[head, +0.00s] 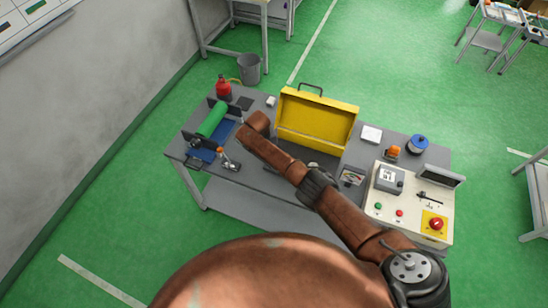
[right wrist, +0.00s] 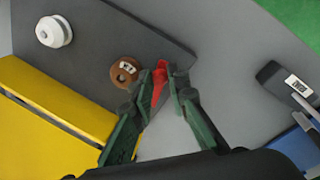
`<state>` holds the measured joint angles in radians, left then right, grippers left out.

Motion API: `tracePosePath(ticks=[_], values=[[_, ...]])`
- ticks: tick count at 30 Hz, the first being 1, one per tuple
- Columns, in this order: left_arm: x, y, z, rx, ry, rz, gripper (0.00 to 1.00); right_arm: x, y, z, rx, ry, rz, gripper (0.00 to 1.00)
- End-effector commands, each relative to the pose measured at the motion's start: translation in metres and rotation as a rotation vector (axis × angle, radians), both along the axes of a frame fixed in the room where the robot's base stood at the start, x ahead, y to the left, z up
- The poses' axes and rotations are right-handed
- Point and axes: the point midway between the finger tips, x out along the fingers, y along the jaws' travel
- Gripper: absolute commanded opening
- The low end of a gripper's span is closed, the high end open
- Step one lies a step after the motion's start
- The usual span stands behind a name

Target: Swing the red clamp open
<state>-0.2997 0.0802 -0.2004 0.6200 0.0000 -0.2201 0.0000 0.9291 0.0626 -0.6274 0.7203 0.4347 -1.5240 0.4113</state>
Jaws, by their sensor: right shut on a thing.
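In the right wrist view, a red clamp part (right wrist: 158,80) shows between the dark green fingers of my right gripper (right wrist: 163,80). The fingers are shut on it, near the edge of a dark grey panel (right wrist: 190,40). Only a narrow piece of the red part shows, so I cannot tell the clamp's angle. In the head view my right arm reaches from the lower right over the bench, and its wrist (head: 257,123) hides the fingers and the red clamp. My left gripper is not in view.
An open yellow toolbox (head: 318,118) stands close beside my right wrist. A brown roll (right wrist: 124,72) lies near the fingers. A control box (head: 408,205) stands right.

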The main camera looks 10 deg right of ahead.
Motion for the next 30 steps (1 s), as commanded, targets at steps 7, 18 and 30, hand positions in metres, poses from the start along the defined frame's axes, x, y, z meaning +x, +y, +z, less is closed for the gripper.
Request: tracePosePath(ticks=[7,18,30], values=[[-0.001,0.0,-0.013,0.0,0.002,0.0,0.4,0.005,0.007,-0.001,0.001,-0.003,-0.131,0.0],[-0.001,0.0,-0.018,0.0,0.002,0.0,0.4,0.007,0.01,0.001,0.002,-0.003,-0.2,0.0],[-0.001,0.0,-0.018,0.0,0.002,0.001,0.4,0.008,0.01,0.002,0.003,-0.005,-0.201,0.18]])
